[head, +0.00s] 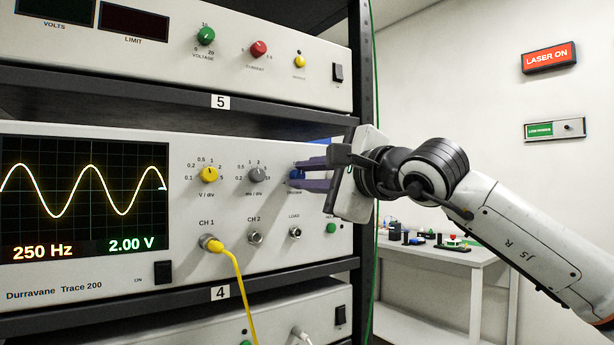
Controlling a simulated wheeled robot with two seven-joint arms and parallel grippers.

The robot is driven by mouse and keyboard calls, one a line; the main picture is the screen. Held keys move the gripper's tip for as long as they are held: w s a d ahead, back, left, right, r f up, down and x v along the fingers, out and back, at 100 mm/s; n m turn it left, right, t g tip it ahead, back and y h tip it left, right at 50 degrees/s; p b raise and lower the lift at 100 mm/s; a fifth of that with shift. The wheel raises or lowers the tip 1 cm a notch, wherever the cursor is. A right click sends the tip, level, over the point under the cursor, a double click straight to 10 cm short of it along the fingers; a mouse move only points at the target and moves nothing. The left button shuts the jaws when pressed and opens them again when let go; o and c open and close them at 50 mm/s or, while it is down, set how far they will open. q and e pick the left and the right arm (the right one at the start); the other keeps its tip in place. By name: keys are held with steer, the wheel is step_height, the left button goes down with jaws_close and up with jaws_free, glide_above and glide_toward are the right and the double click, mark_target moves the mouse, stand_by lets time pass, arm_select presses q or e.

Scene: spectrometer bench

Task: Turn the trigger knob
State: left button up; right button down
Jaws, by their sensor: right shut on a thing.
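The trigger knob (296,174) is a small blue knob on the right side of the oscilloscope's front panel, partly hidden by my fingers. My right gripper (302,173) comes in from the right, with its purple fingers shut on the knob. The oscilloscope (100,288) stands on a rack shelf, and its screen (82,198) shows a yellow sine wave, 250 Hz and 2.00 V. My left gripper is not in view.
A yellow V/div knob (209,175) and a grey knob (257,175) sit left of the blue one. A yellow cable (241,285) hangs from CH 1. The black rack post (367,80) stands near my right wrist. A power supply (150,65) is above.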

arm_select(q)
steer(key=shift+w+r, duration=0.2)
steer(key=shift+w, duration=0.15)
arm_select(e)
steer(key=shift+n, duration=0.4)
steer(key=c, duration=1.6)
jaws_free()
steer(key=shift+c, duration=0.2)
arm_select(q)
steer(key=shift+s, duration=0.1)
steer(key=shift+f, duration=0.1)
